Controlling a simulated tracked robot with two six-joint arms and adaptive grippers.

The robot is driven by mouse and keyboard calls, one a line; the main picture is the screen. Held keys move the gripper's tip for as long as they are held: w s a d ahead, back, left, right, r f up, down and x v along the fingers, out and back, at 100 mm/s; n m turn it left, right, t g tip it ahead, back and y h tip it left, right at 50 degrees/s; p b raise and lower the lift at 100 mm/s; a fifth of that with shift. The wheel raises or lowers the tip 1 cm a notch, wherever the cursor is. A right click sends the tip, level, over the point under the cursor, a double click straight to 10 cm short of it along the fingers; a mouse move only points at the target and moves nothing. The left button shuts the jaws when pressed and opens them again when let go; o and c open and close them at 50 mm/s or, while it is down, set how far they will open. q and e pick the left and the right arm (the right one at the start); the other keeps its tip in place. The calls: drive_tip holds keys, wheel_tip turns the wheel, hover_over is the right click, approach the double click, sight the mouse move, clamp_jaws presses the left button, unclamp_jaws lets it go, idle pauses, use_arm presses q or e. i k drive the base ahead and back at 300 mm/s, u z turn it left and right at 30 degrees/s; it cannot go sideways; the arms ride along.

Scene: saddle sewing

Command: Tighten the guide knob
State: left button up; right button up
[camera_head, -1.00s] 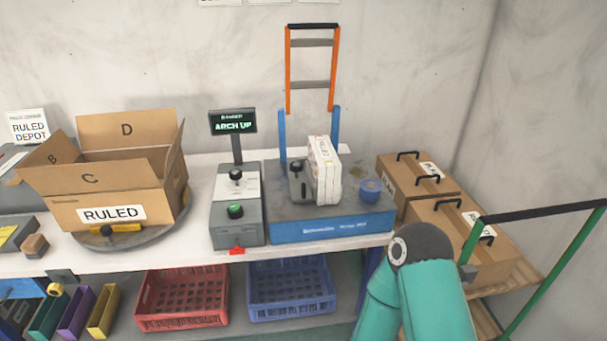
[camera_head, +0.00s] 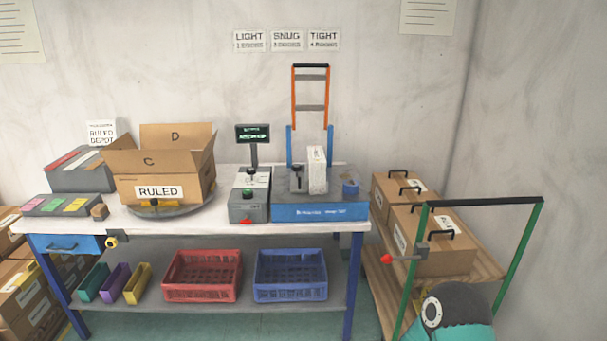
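A blue-based machine (camera_head: 320,212) stands at the right end of the white table. A dark knob on a grey post (camera_head: 298,172) rises from its top, left of an upright white stack (camera_head: 317,170). A grey control box (camera_head: 249,207) beside it carries a black knob (camera_head: 250,171) and a green knob (camera_head: 248,193). I cannot tell for sure which is the guide knob, or how tight any knob is. Neither gripper shows. Only a teal link of my arm is visible at the bottom right, well away from the machine.
An open carton marked RULED (camera_head: 158,190) sits on a turntable (camera_head: 160,209). A small display (camera_head: 253,132) stands behind the control box. A green-framed cart (camera_head: 527,255) with cartons stands right of the table.

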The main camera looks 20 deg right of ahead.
sight(297, 168)
drive_tip(key=z, duration=0.7)
drive_tip(key=k, duration=0.1)
drive_tip(key=z, duration=0.15)
drive_tip(key=i, duration=1.8)
drive_tip(key=u, duration=1.1)
drive_tip(key=i, duration=0.45)
drive_tip(key=z, duration=0.25)
drive_tip(key=k, duration=0.4)
drive_tip(key=u, duration=0.05)
